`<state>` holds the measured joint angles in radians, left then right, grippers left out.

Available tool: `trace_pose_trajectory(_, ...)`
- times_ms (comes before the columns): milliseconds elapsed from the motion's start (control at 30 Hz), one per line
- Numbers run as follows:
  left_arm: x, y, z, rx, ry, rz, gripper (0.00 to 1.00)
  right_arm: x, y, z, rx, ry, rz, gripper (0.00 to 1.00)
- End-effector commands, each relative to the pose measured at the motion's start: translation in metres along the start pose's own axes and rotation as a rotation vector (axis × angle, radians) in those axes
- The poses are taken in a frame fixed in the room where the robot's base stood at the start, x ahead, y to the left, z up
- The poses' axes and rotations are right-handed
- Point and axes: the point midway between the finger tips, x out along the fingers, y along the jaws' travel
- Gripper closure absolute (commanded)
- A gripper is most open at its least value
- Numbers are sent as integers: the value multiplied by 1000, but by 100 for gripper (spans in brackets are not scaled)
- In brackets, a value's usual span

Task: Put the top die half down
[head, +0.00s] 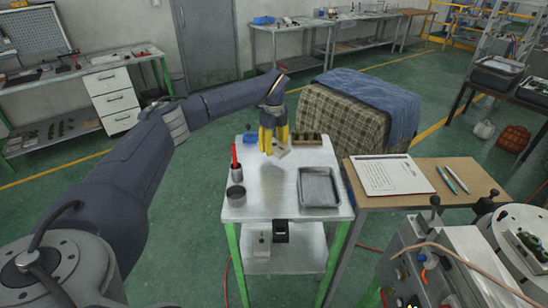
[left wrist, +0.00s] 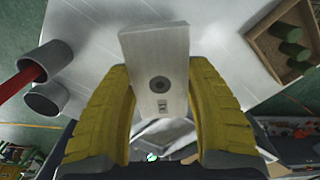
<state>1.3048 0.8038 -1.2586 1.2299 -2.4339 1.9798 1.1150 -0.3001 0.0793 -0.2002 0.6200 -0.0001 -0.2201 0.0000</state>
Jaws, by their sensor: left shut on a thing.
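My left gripper (head: 273,142) has its yellow fingers pointing down over the far part of the metal table (head: 276,215). In the left wrist view the gripper (left wrist: 162,110) is shut on the top die half (left wrist: 152,50), a pale grey metal block with a round dark hole and a small mark. In the head view the die half (head: 283,153) shows only partly beside the fingertips. Whether it touches the table I cannot tell. Other pale shapes behind the block in the wrist view are partly hidden and unclear. My right gripper is in neither view.
On the table stand a cup (head: 237,172) with a red-handled tool (head: 234,155), another cup (head: 236,196), a grey tray (head: 319,203), a wooden box (head: 306,141) with green cylinders and a blue item (head: 250,139). The table's middle is clear. A machine (head: 450,260) stands at lower right.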

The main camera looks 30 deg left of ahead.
Motion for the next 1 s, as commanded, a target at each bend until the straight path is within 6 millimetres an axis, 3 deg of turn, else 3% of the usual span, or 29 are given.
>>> trace_pose_trajectory(367, 19, 0, 0, 0, -1, 0, 87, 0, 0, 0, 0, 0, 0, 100)
trace_pose_trajectory(667, 52, 0, 0, 0, 0, 0, 87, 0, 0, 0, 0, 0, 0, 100)
trace_pose_trajectory(1000, 55, 0, 0, 0, -1, -1, 87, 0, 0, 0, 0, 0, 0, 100)
